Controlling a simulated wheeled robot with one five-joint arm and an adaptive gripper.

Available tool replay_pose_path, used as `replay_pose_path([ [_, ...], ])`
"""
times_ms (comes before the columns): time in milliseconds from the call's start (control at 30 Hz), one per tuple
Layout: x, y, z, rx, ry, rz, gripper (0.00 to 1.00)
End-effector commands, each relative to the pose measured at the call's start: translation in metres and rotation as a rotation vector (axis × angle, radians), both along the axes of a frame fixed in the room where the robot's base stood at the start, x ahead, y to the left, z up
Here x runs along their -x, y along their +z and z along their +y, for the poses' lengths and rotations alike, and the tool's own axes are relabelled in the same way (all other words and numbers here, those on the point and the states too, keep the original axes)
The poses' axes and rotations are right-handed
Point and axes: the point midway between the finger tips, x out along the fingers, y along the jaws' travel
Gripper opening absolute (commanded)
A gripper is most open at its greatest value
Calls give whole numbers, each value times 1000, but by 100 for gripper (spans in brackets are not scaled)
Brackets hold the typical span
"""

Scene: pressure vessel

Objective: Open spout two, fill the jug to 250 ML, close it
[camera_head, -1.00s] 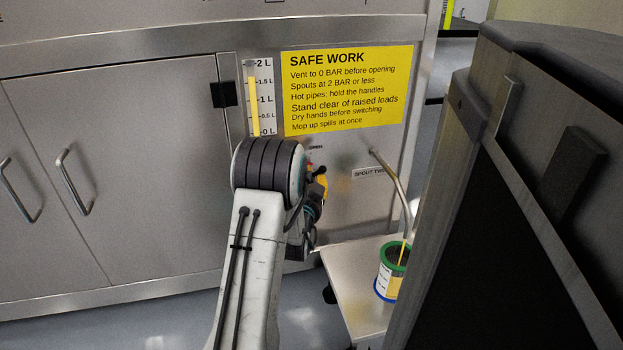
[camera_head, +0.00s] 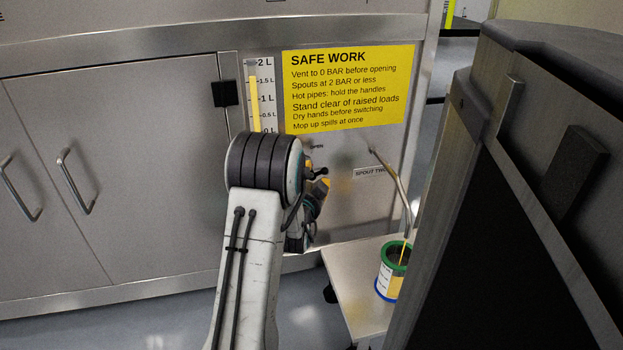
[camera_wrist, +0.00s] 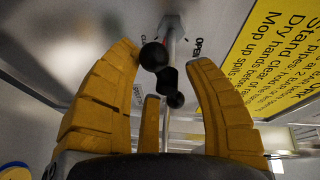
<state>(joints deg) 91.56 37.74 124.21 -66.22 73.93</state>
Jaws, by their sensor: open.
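The spout two pipe (camera_head: 393,175) juts from the steel panel beside its label (camera_head: 370,173). A thin yellow stream (camera_head: 404,252) runs from it into the jug (camera_head: 390,272), which has a green rim and a blue base. Yellow shows through the jug's side, but I cannot read its level against a mark. My gripper (camera_wrist: 164,56) is open, with a yellow finger on either side of the black valve handle (camera_wrist: 165,75). An OPEN mark (camera_wrist: 198,47) is right of the valve stem; a partly hidden mark is on its left. I cannot tell whether a finger touches the handle.
The jug stands on a pale side table (camera_head: 350,270). A dark cabinet (camera_head: 520,180) fills the right. A level gauge (camera_head: 256,95) and a yellow safety sign (camera_head: 345,88) are on the panel. Steel doors with handles (camera_head: 75,182) are at left.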

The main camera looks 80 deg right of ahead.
Motion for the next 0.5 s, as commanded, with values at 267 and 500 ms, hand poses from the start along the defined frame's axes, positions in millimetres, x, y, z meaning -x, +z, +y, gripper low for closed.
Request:
replay_pose_path([
  [267, 1, 2, 2, 3, -1, 0, 47],
  [500, 0, 3, 24, 0, -1, 0, 47],
])
